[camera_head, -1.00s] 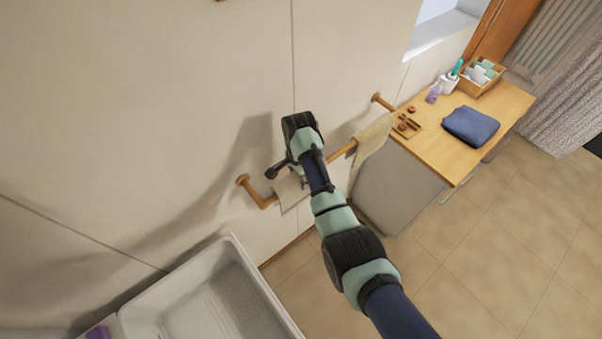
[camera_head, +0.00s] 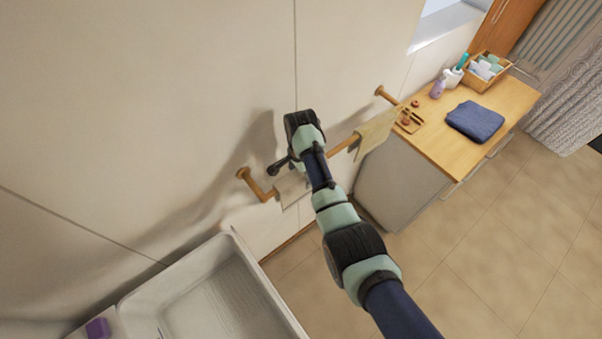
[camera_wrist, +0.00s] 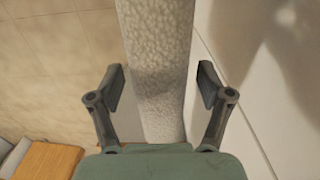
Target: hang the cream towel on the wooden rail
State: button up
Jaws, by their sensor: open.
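The wooden rail (camera_head: 343,146) is fixed to the wall by two brackets and runs behind my arm. A pale cream towel (camera_head: 293,189) hangs at the rail's left part, partly hidden by my arm. In the wrist view a textured cream towel (camera_wrist: 157,78) runs as a long strip between the fingers of my gripper (camera_wrist: 160,86). The fingers are open, with a gap on each side of the cloth. A second, yellowish-beige towel (camera_head: 376,134) hangs on the rail's right part.
A wooden-topped cabinet (camera_head: 485,147) stands at right with a folded blue towel (camera_head: 475,121), bottles and a wooden box (camera_head: 488,71). A white basin (camera_head: 215,300) is at lower left. The wall is close behind the rail; open floor lies in front.

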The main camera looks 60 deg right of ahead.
jog(key=shift+r, duration=0.1)
notch_tip(320, 180, up, 7)
jog(key=shift+r, duration=0.2)
dwell(0.4)
jog(key=w+a+n, duration=0.1)
jog(key=w+a, duration=0.1)
jog(key=w+a+r+n+t+h+p, duration=0.1)
jog(key=w+a, duration=0.1)
jog(key=w+a+n, duration=0.2)
jog(key=shift+a+r+t, duration=0.25)
jog(key=shift+a+t, duration=0.1)
jog(key=shift+t, duration=0.05)
jog(key=w+a+r+n+t+h+p, duration=0.1)
jog(key=w+a+r+n+t, duration=0.1)
jog(key=a+n, duration=0.35)
jog(key=w+a+r+n+t+p, duration=0.1)
jog(key=w+a+r+n+t, duration=0.15)
jog(key=a, duration=0.55)
jog(key=s+a+r+n+t+y+p, duration=0.1)
jog(key=s+a+r+n+t, duration=0.2)
jog(key=a, duration=0.7)
jog(key=s+a+r+n+t+y+p, duration=0.1)
jog(key=s+a+r+n+t, duration=0.2)
jog(key=a+r+n, duration=0.5)
jog(key=a+r, duration=0.3)
jog(key=shift+s+a+r, duration=0.25)
jog(key=shift+a+r, duration=0.05)
jog(key=shift+r, duration=0.05)
